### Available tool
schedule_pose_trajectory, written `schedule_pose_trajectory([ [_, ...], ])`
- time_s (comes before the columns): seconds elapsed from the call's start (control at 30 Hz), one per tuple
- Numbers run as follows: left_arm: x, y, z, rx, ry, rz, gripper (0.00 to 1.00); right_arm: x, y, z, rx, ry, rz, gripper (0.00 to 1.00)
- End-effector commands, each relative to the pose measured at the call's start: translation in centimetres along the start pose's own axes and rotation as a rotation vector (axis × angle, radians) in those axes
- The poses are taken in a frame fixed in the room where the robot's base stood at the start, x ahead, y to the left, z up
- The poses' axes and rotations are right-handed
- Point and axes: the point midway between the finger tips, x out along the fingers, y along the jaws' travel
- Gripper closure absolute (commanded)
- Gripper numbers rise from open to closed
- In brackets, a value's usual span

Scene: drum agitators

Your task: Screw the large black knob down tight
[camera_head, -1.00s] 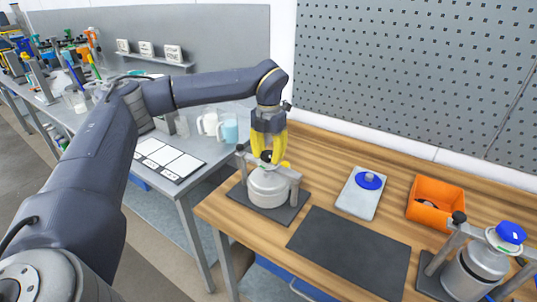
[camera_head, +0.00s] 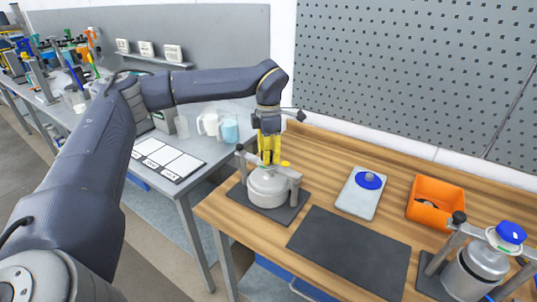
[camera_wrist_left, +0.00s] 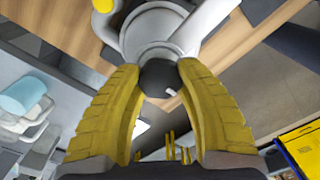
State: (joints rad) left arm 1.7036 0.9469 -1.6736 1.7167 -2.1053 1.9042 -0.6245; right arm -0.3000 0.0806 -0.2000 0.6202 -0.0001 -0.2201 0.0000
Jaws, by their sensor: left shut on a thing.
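The large black knob (camera_wrist_left: 160,78) sits at the top of the grey metal drum, between my yellow fingertips in the left wrist view. My left gripper (camera_head: 268,160) points down over the drum (camera_head: 268,188) and is shut on this knob. In the head view the fingers mostly hide the knob. The drum stands upright in a grey clamp frame on a dark mat (camera_head: 289,213). How tight the knob is cannot be told. My right gripper is not in view.
A smaller black knob (camera_head: 240,147) tops the frame's left post. A white plate (camera_head: 358,202) with a blue lid, an orange bin (camera_head: 416,212) and a second drum with a blue top (camera_head: 481,262) stand to the right. A bare dark mat (camera_head: 350,250) lies in front.

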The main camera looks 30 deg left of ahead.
Motion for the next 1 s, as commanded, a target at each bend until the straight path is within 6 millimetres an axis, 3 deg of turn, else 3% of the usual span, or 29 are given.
schedule_pose_trajectory([
  [0.77,-0.32,0.11,0.09,0.087,-0.006,0.004,0.93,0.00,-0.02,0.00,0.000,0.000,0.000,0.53],
  [0.8,-0.32,0.11,0.09,0.087,-0.006,0.004,0.59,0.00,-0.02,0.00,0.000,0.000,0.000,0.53],
  [1.0,-0.19,0.07,0.06,0.087,-0.004,0.002,0.36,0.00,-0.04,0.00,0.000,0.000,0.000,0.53],
])
